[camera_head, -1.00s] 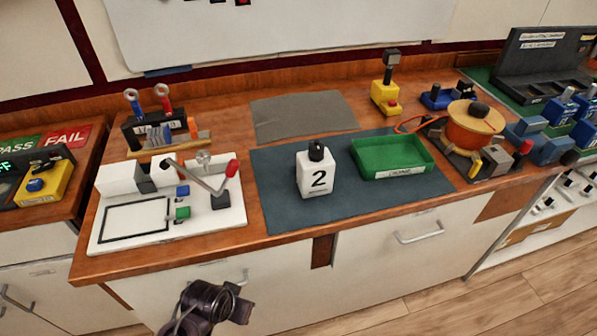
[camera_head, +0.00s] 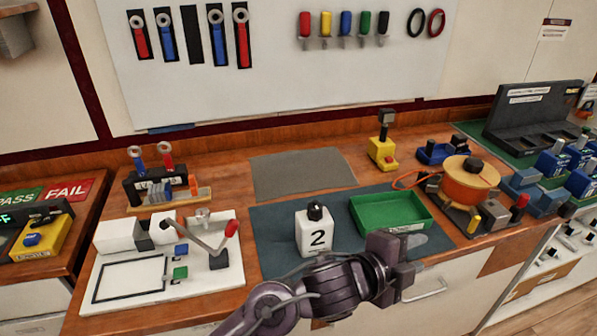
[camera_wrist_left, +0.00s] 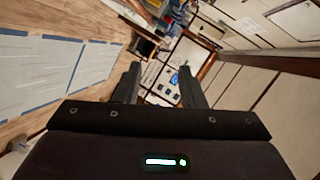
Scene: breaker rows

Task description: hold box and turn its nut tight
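A white box (camera_head: 313,236) marked "2" stands upright on the dark blue-grey mat (camera_head: 275,222). A black round cap (camera_head: 314,211), which may be the nut, sits on top of it. My left gripper (camera_head: 405,252) is to the right of the box, in front of the green tray, and is apart from the box. In the left wrist view its two fingers (camera_wrist_left: 158,86) are spread with nothing between them. The box cannot be made out in that view. My right gripper does not show.
A green tray (camera_head: 361,222) lies behind my left gripper. A white fixture board (camera_head: 215,272) with a red-handled lever is left of the mat. An orange spool device (camera_head: 467,183) and blue units (camera_head: 541,202) stand right. A grey mat (camera_head: 275,174) behind is bare.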

